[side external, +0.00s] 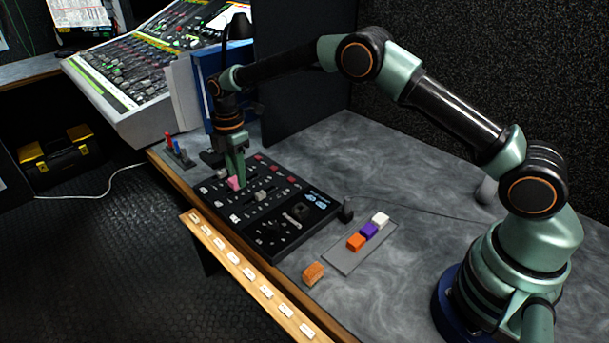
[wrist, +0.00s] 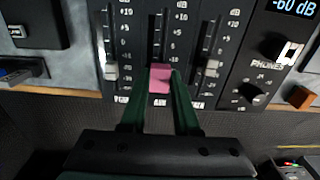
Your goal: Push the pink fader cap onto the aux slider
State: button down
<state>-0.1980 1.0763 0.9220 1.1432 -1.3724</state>
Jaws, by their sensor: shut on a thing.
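The pink fader cap (side external: 235,183) is at the dark mixer panel (side external: 293,247), towards its far left part. In the wrist view the pink cap (wrist: 160,78) sits between the green fingers of my gripper (wrist: 162,84), which is shut on it. The cap is in line with the middle slider slot (wrist: 160,40), at its lower end, above a label that appears to read AUX. The cap hides the slider stem, so I cannot tell whether it is seated or just above it. My gripper (side external: 237,178) points down at the panel.
Pale caps sit on the left slider (wrist: 111,71) and right slider (wrist: 212,68). A grey tray (side external: 345,262) holds orange, purple and white caps. An orange block (side external: 313,273) lies nearby. A labelled wooden strip (side external: 240,268) runs along the front. The table right of the tray is clear.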

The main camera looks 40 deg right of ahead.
jog(key=shift+f, duration=0.55)
jog(key=c, duration=0.6)
grip_release()
jog(key=shift+o, duration=0.2)
jog(key=shift+r, duration=0.1)
notch_tip(320, 180, up, 12)
